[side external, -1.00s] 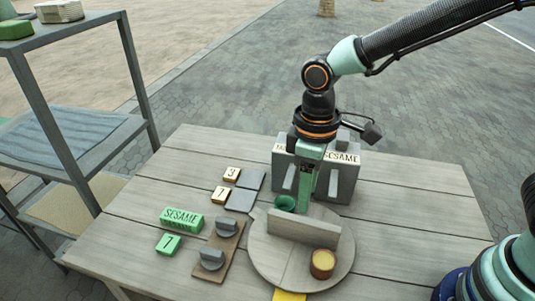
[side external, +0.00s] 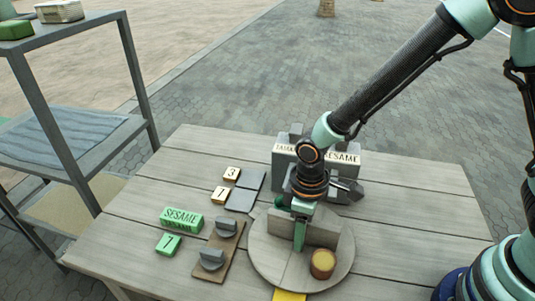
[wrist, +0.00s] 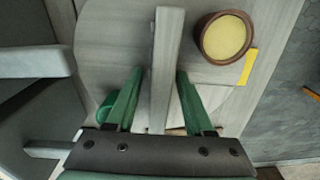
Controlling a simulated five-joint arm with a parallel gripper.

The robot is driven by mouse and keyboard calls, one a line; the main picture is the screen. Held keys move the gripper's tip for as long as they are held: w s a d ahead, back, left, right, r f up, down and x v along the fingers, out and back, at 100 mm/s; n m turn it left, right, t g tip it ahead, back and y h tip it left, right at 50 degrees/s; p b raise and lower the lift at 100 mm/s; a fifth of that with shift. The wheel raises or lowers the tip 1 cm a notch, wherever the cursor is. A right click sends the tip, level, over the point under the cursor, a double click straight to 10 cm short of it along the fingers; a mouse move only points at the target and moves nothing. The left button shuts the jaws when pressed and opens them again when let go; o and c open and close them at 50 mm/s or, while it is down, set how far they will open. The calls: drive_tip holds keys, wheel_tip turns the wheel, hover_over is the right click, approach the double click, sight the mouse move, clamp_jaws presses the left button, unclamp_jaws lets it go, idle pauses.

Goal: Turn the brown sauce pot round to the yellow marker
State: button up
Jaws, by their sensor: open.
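The brown sauce pot (side external: 322,263), filled with something yellow, stands on the round wooden turntable (side external: 268,262) to the right of an upright divider (side external: 322,232). It also shows in the wrist view (wrist: 224,38). The yellow marker (side external: 290,296) lies at the turntable's front edge; in the wrist view the marker (wrist: 248,66) is just beside the pot. A green pot (wrist: 106,108) is on the divider's other side, partly hidden by a finger. My gripper (side external: 300,246) is open over the turntable, its fingers on either side of the divider in the wrist view (wrist: 159,72). I cannot tell whether they touch it.
A grey stand (side external: 345,183) with lettered labels is behind the turntable. A board with two grey knobs (side external: 212,258), green blocks (side external: 182,220) and numbered tiles (side external: 221,195) are on the left. The table's right side (side external: 420,205) is clear.

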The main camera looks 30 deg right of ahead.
drive_tip(key=shift+c, duration=0.3)
clamp_jaws()
idle(1.2)
